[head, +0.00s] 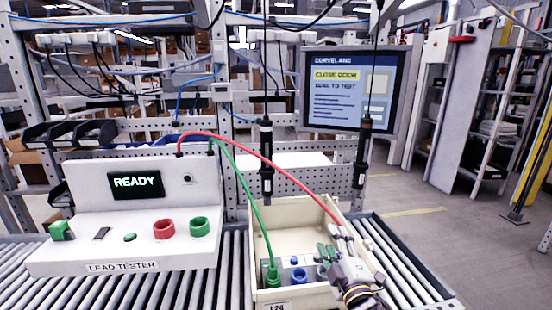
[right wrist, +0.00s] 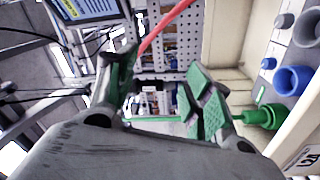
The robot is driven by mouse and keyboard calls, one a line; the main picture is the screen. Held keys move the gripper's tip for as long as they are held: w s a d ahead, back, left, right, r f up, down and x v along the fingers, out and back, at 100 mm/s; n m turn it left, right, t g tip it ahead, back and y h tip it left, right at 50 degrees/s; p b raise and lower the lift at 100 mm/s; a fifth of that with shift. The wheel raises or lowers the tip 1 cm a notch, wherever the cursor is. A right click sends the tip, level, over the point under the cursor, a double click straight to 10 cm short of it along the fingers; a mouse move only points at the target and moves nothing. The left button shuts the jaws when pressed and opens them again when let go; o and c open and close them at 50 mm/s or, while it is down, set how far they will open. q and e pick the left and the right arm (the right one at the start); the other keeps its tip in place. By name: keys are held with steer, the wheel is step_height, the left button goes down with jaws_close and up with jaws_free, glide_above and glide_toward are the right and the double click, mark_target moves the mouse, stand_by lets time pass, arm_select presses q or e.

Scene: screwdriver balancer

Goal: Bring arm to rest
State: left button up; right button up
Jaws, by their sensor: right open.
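My right gripper (head: 327,251) is open over the right side of the cream bin (head: 300,211). Its green-padded fingers stand apart in the right wrist view (right wrist: 160,92), with nothing seen between them. A green lead (head: 243,190) runs from the lead tester (head: 125,240) to a green plug (head: 273,275) in the bin; the plug also shows in the right wrist view (right wrist: 262,117). A red lead (head: 270,163) arcs toward my right gripper; its far end is hidden. In the right wrist view the red lead (right wrist: 165,24) passes beyond the fingers. My left gripper is out of view.
A blue socket (head: 299,275) sits in the bin. A monitor (head: 352,90) stands behind. The roller conveyor (head: 200,285) lies below; floor is open at right.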

steer(key=s+d+f+m+g+h, duration=0.35)
steer(key=d+f+m, duration=0.2)
steer(key=f, duration=0.45)
steer(key=s+d+f+m+g+y, duration=0.1)
steer(key=s+f+m+g, duration=0.4)
steer(key=s+f, duration=0.4)
steer(key=s+d+f+m+g, duration=0.1)
steer(key=s+f+m+g, duration=0.2)
steer(key=s+f+g, duration=0.7)
steer(key=s+d+f+t, duration=0.1)
steer(key=s+f, duration=0.1)
steer(key=f, duration=1.3)
steer(key=s+f+t, duration=0.1)
steer(key=s+f, duration=0.1)
steer(key=f, duration=1.4)
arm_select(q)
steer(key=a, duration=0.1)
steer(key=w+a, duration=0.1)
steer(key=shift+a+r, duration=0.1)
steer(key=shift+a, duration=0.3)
arm_select(e)
steer(key=s+d+f, duration=0.3)
steer(key=s+f, duration=0.6)
steer(key=s, duration=0.1)
steer(key=s+d+f, duration=0.3)
steer(key=s+f, duration=0.7)
steer(key=s, duration=0.1)
steer(key=shift+s+d+n+g, duration=0.15)
steer(key=shift+n+g, duration=0.3)
